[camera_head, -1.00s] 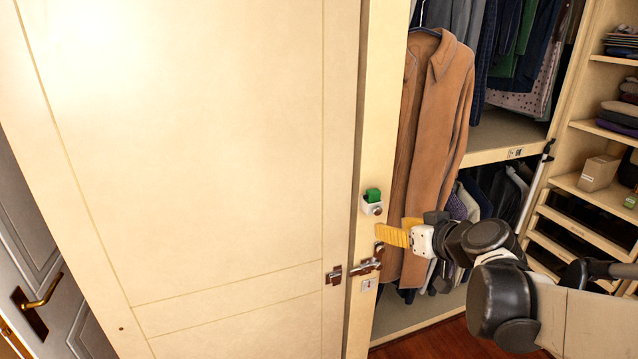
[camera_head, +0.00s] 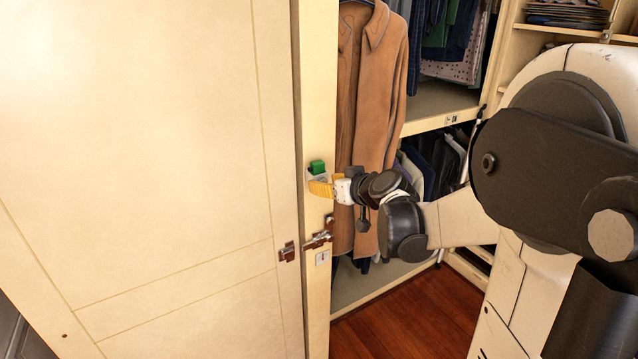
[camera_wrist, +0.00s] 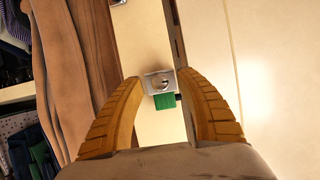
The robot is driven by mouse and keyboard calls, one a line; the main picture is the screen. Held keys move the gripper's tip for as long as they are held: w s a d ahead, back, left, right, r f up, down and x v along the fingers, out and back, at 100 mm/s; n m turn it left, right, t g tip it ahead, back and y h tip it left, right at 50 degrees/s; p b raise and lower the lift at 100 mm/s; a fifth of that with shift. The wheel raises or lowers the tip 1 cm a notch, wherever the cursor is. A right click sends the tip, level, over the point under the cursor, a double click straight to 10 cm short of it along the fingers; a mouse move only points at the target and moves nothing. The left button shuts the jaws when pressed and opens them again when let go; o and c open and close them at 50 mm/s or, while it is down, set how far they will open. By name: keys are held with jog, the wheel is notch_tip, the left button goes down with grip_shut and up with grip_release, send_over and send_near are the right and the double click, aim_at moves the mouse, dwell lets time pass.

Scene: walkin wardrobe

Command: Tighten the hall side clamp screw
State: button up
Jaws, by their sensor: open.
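The clamp (camera_head: 317,172) sits on the edge of the cream door, a white bracket with a green block (camera_head: 316,167) on top. In the wrist view the clamp's white plate (camera_wrist: 150,87) carries a round metal screw head (camera_wrist: 161,81), with the green block (camera_wrist: 165,101) beside it. My gripper (camera_head: 320,186) has yellow ribbed fingers and reaches the clamp from the right. In the wrist view my gripper (camera_wrist: 165,88) is open, one finger on each side of the clamp. Nothing is held. Whether a finger touches the clamp cannot be told.
A metal latch (camera_head: 318,239) sits on the door edge just below the clamp. A brown coat (camera_head: 377,85) hangs close behind my gripper. The cream door (camera_head: 140,150) fills the left side. Open wooden floor (camera_head: 410,315) lies at the lower right.

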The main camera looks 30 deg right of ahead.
jog(key=shift+c, duration=0.6)
jog(key=shift+s, duration=0.1)
grip_shut()
jog(key=shift+y, duration=0.3)
jog(key=m+t+y+b, duration=0.1)
jog(key=m+y+b, duration=0.1)
jog(key=m, duration=0.2)
jog(key=m+y+b, duration=0.2)
jog(key=m, duration=0.2)
jog(key=m+t+y+b, duration=0.1)
jog(key=m+y+b, duration=0.1)
jog(key=m, duration=0.3)
jog(key=shift+d+f+t+y+b, duration=0.25)
jog(key=shift+t+y+b, duration=0.05)
jog(key=shift+b, duration=0.3)
jog(key=shift+o, duration=0.6)
grip_release()
jog(key=shift+a, duration=0.1)
